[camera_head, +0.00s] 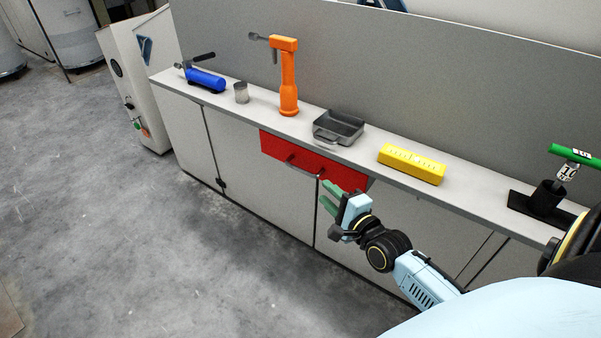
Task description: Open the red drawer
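The red drawer (275,147) is set in the front of the pale cabinet row, just under the worktop. Its front looks flush with the cabinet, and a dark handle shows across it. My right gripper (327,199), with green fingers, is in front of the cabinet, just below the drawer's right part in the picture. Its fingers are apart with nothing between them, and it appears clear of the drawer. My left gripper is not in view.
On the worktop (360,158) stand a blue cylindrical tool (206,80), a metal cup (241,93), an orange tool (288,85), a grey metal tray (318,131), a yellow block (412,164) and a green-handled item (575,156). A grey panel rises behind. The floor at left is clear.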

